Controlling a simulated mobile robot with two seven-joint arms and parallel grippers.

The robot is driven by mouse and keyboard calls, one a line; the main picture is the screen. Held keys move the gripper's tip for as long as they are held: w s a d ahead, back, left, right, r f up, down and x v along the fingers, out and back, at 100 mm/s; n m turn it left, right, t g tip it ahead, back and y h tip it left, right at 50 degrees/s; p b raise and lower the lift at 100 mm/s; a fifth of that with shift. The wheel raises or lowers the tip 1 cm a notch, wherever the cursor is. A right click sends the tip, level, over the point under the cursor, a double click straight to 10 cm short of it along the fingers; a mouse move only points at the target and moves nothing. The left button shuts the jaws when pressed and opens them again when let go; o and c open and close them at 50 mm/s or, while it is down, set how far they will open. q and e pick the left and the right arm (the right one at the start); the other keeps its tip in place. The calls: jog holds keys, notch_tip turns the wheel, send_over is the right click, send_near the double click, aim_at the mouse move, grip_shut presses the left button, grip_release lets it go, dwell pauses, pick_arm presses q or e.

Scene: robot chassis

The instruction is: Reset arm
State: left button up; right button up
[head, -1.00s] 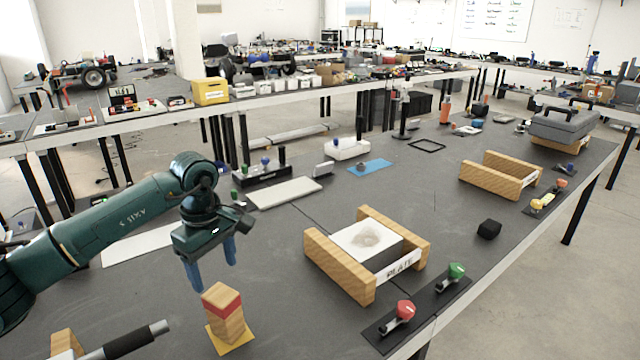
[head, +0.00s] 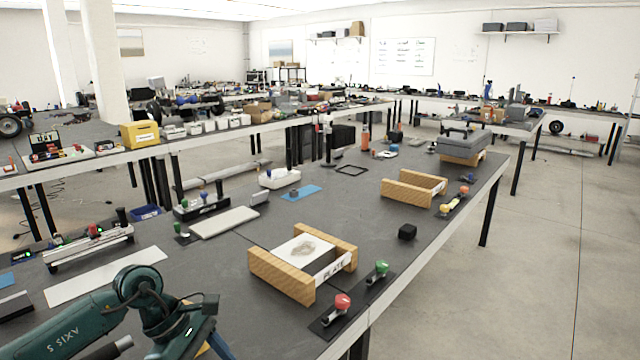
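My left arm comes in at the bottom left of the head view, over the near part of the grey table (head: 200,262). Its gripper (head: 208,345) points down at the bottom edge, and its blue fingers are partly cut off, so their opening is unclear. A small yellow patch shows just behind the fingers; the block there is hidden. My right gripper is not in view.
A wooden fixture (head: 272,278) holding a plate stands right of my arm. Red (head: 342,303) and green (head: 381,268) knobs sit at the table's right edge. A second wooden fixture (head: 408,192) and a black cube (head: 407,232) are farther back. Open floor lies right.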

pick_arm(q)
jog(key=s+d+r+n+t+h+p, duration=0.1)
jog(key=s+d+r+n+t+h, duration=0.25)
jog(key=d+n+h, duration=0.45)
jog(key=s+d+r+n+t+h+p, duration=0.1)
jog(key=s+d+r+n+t+h, duration=0.25)
jog(key=d+n, duration=0.6)
jog(key=w+a+f+n+t+y, duration=0.1)
jog(key=a+f+n+t+y, duration=0.35)
jog(key=n, duration=0.75)
jog(key=a+f+n+t+y, duration=0.3)
jog(key=a+n+t+y, duration=0.15)
jog(key=n, duration=0.75)
jog(key=s+a+f+n+g+y, duration=0.2)
jog(key=s+f+n, duration=0.3)
jog(key=f+n, duration=0.1)
jog(key=s+a+f+n+g+y+p, duration=0.1)
jog(key=s+a+f+n+g+y, duration=0.1)
jog(key=s+f+n, duration=0.4)
jog(key=shift+a+f+g+y, duration=0.3)
jog(key=shift+a+f+y, duration=0.1)
jog(key=shift+a+y, duration=0.1)
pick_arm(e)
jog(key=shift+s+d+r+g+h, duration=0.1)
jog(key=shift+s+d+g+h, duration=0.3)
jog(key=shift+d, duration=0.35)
